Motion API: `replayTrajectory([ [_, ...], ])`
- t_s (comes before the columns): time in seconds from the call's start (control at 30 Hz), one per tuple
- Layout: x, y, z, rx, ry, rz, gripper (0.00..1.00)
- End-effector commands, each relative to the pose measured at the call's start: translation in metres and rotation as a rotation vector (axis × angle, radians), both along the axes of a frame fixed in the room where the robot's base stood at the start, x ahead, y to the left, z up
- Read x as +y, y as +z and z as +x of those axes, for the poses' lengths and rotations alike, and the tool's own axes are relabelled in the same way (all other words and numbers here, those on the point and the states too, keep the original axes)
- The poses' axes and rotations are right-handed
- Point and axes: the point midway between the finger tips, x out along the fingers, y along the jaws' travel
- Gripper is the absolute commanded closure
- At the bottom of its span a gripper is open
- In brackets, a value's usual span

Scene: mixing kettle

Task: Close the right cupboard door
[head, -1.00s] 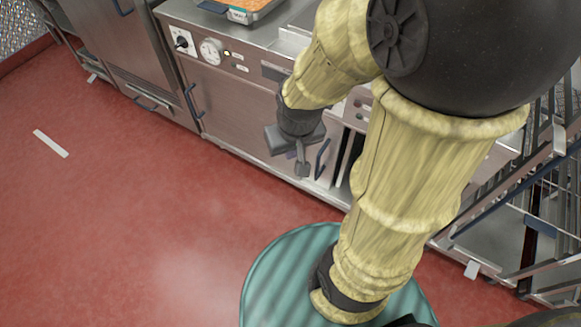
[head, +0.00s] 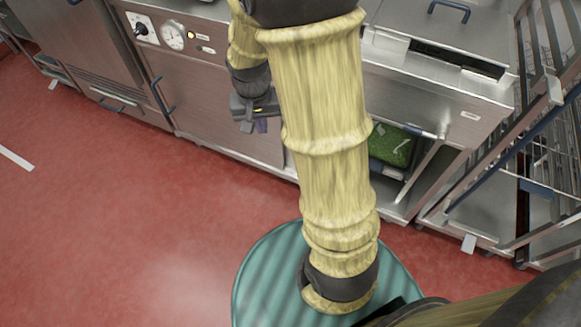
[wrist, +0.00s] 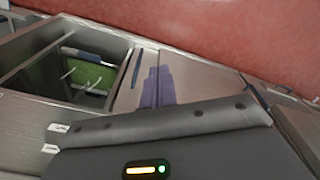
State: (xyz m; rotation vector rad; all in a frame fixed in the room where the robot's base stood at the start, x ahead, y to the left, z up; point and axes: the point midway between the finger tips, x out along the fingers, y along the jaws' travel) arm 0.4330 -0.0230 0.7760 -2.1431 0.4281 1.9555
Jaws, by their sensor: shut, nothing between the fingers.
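The cupboard on the right stands open, with a green container (head: 393,145) inside; the container also shows in the wrist view (wrist: 88,76). A slanted metal panel (head: 424,172) bounds the opening on its right; it looks like the right cupboard door swung outward, but I cannot be sure. My gripper (head: 262,126) is left of the opening, partly behind my arm, in front of the metal fronts. In the wrist view its purple fingers (wrist: 158,87) are together and empty, beside a metal panel with a dark handle. Contact with that panel cannot be told.
A wheeled rack (head: 530,180) stands close at the right. A closed metal front with a dark handle (head: 161,95) is at the left, below knobs and a dial. The red floor (head: 110,210) in front is clear at the left.

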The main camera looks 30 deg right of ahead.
Motion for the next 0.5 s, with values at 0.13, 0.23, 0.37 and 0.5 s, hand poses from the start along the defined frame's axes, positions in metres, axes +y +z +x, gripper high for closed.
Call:
replayTrajectory([
  [0.13,-0.014,-0.071,0.038,0.054,-0.160,-0.055,1.00],
  [0.23,-0.023,-0.109,0.060,0.081,-0.268,-0.103,1.00],
  [0.37,-0.035,-0.159,0.087,0.104,-0.401,-0.184,1.00],
  [0.5,-0.046,-0.212,0.115,0.107,-0.539,-0.286,1.00],
])
